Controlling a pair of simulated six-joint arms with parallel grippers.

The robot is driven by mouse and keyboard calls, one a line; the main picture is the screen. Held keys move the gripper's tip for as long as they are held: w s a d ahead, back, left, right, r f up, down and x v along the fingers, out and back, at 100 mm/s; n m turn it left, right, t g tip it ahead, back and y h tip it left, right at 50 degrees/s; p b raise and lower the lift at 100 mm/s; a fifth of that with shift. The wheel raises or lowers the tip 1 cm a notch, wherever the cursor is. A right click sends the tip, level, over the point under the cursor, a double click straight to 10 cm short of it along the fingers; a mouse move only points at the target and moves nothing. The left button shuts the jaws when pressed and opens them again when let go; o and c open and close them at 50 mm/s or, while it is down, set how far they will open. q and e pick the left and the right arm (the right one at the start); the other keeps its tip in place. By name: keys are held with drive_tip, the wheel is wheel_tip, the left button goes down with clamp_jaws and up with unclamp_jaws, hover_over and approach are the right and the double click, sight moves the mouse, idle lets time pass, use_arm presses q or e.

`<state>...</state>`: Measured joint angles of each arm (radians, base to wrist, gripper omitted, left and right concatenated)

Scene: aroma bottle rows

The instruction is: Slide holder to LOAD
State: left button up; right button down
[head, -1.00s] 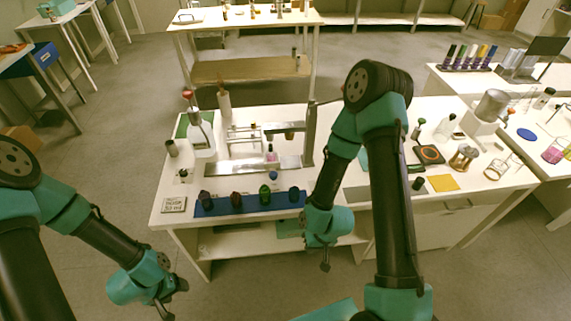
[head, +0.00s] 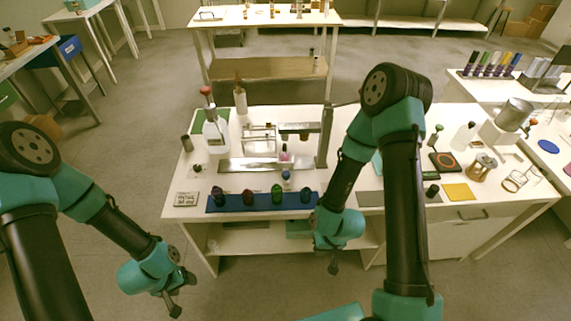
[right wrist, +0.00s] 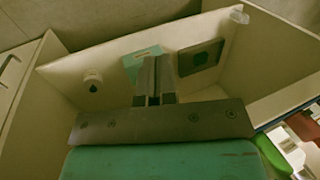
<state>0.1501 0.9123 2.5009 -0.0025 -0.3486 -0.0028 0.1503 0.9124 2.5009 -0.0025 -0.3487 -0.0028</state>
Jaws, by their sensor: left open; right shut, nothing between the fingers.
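A small bottle with a pinkish body (head: 284,155) stands on or just behind the rail; I cannot make out a separate holder or a LOAD label at this size. My left gripper (head: 178,303) hangs open and empty in front of the table's left side. My right gripper (head: 334,267) is shut and empty, below the tabletop's front edge. In the right wrist view its closed fingers (right wrist: 155,77) point at the lower shelf.
Several dark bottles, one a green bottle (head: 277,196), stand on a blue mat (head: 233,204) along the front edge. A label card (head: 186,199) lies left of it. A white bottle (head: 214,135) stands behind. A yellow sheet (head: 457,192) lies at the right. Floor in front is clear.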

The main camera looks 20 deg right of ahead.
drive_tip(key=c, duration=1.8)
unclamp_jaws()
